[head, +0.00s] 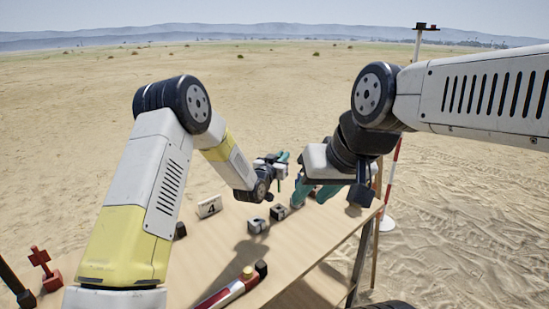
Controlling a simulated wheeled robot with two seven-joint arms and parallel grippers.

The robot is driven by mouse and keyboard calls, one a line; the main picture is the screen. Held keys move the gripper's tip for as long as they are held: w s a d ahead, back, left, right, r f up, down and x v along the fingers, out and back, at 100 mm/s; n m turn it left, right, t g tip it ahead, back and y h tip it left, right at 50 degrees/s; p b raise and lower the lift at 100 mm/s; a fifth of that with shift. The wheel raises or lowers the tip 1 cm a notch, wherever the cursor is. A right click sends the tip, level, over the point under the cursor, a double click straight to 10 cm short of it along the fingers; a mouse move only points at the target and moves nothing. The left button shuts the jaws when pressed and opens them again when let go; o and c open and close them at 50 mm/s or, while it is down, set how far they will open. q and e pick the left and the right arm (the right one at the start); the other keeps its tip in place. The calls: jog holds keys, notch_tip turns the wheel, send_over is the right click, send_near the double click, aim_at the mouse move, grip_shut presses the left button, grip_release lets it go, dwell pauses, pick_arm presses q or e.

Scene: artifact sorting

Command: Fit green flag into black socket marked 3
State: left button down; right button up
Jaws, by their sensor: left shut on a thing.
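My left gripper (283,160) reaches over the far part of the table, its teal fingers small and partly hidden. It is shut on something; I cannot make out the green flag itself. My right gripper (309,199) is just right of it and lower, with its teal fingers spread apart and nothing seen between them. Small dark sockets (278,212) and (257,225) stand on the table below the grippers. I cannot read a 3 on either of them.
The wooden table (205,265) ends at its right edge, beneath my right arm. A white card marked 4 (208,207) stands behind the sockets. A red-and-white piece with a yellow band (235,287) lies in front. A red cross-shaped piece (40,259) stands at left.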

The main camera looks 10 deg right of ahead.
aim_at(279, 184)
pick_arm(q)
jog(key=shift+f, duration=5.25)
jog(key=c, duration=1.4)
grip_release()
jog(key=shift+s+a, duration=0.1)
jog(key=v, duration=0.7)
jog(key=shift+s+a, duration=0.15)
jog(key=shift+s, duration=0.1)
